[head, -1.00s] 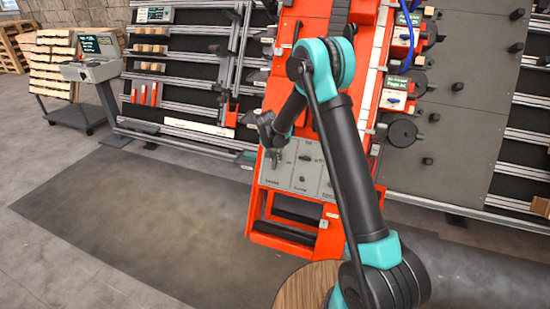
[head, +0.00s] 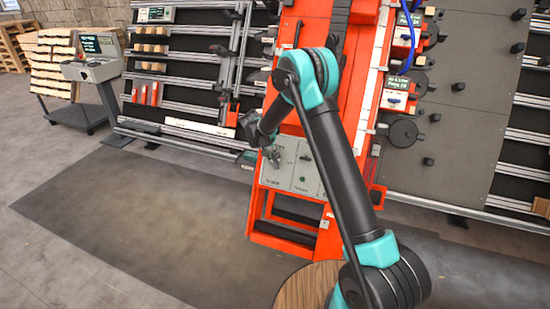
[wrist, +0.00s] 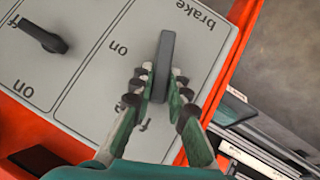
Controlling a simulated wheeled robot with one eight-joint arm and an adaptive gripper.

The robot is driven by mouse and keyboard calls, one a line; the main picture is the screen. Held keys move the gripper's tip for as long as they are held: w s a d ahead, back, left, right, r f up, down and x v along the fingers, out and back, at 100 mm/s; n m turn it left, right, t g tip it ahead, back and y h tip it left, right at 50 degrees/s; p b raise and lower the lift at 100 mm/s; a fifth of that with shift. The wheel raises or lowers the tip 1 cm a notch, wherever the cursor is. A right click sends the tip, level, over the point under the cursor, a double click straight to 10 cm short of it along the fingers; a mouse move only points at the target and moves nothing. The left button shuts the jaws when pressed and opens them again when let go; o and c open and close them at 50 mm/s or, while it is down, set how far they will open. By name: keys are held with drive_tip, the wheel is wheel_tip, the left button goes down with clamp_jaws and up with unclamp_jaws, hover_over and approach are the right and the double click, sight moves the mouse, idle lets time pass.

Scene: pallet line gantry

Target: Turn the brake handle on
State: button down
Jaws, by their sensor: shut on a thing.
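The brake handle (wrist: 166,52) is a dark grey lever on a pale grey panel (wrist: 105,85). In the wrist view the word "brake" shows inverted above and right of it, and "on" to its left. The lever runs nearly straight up the picture. My gripper (wrist: 160,87) is shut on its lower part, a finger on each side; the lever's lower end is partly hidden between the fingers. In the head view my gripper (head: 272,156) is at the left part of the panel (head: 300,168), and the handle is too small to make out.
A second dark handle (wrist: 42,37) sits on the panel beside another "on" label. The panel is set in a red frame (head: 290,238). A console (head: 92,68) stands far left, and the floor mat (head: 140,205) is clear.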

drive_tip(key=n+h, duration=0.2)
drive_tip(key=shift+a+f+n, duration=0.2)
drive_tip(key=shift+a+n, duration=0.1)
drive_tip(key=shift+a, duration=0.1)
drive_tip(key=n+h, duration=0.2)
drive_tip(key=shift+a+f+n+t+h, duration=0.25)
drive_tip(key=shift+n+t+h, duration=0.05)
drive_tip(key=n+h, duration=0.1)
drive_tip(key=n+t+h, duration=0.1)
drive_tip(key=n, duration=0.1)
drive_tip(key=f+n+t+h, duration=0.1)
drive_tip(key=n, duration=0.1)
drive_tip(key=shift+s+a, duration=0.2)
drive_tip(key=shift+s, duration=0.05)
drive_tip(key=shift+n, duration=0.3)
drive_tip(key=c, duration=1.5)
unclamp_jaws()
drive_tip(key=shift+a, duration=0.1)
drive_tip(key=v, duration=1.1)
drive_tip(key=shift+s+a+f, duration=0.15)
drive_tip(key=shift+s+a, duration=0.25)
